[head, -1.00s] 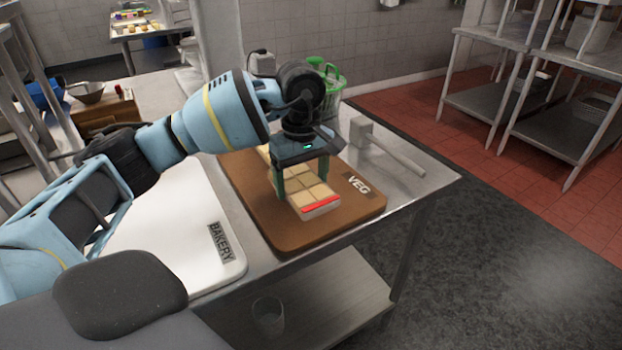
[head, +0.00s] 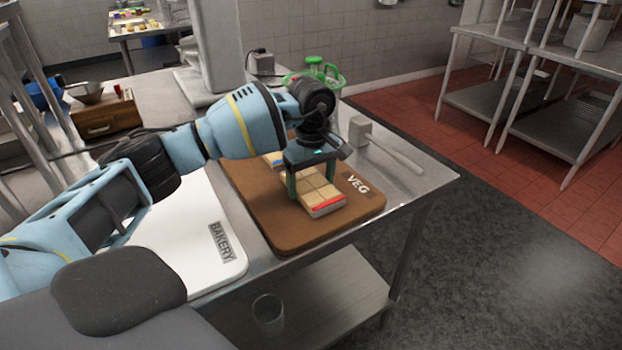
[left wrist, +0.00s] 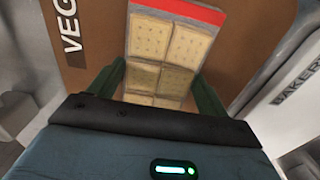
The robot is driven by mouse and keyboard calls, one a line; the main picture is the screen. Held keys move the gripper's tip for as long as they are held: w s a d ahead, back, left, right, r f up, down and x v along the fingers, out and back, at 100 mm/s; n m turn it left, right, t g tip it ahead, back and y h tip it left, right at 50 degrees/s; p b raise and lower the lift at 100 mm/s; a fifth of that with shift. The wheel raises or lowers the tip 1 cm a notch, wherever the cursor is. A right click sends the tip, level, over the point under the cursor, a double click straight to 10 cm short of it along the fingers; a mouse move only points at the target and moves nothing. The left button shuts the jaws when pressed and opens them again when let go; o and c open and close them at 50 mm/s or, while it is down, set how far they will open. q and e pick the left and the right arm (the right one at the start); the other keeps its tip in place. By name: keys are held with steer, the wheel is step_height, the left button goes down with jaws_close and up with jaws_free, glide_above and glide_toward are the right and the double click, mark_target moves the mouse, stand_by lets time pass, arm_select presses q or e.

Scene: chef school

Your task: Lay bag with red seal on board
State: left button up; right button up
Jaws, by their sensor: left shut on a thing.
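The bag with the red seal (head: 318,193) is clear and flat, filled with pale square pieces, with a red strip along its near end. It lies over the brown board marked VEG (head: 275,222); I cannot tell whether it rests on it or sits just above. My left gripper (head: 311,186) points down and is shut on the bag, one finger at each long side. The left wrist view shows the bag (left wrist: 172,50) between the green fingers, red strip at the top, brown board (left wrist: 98,30) beneath. The gripper hides the bag's far part. My right gripper is not in view.
Another pale item with a blue edge (head: 273,158) lies at the board's far end. A white BAKERY board (head: 190,235) is to the left. A mallet (head: 385,145) lies at the right, and a green-rimmed container (head: 322,74) stands behind. The brown board's near left area is clear.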

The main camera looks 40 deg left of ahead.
mark_target(312, 183)
arm_select(q)
steer(key=shift+f, duration=0.15)
steer(key=o, duration=1)
step_height(312, 183, up, 12)
steer(key=shift+r, duration=0.15)
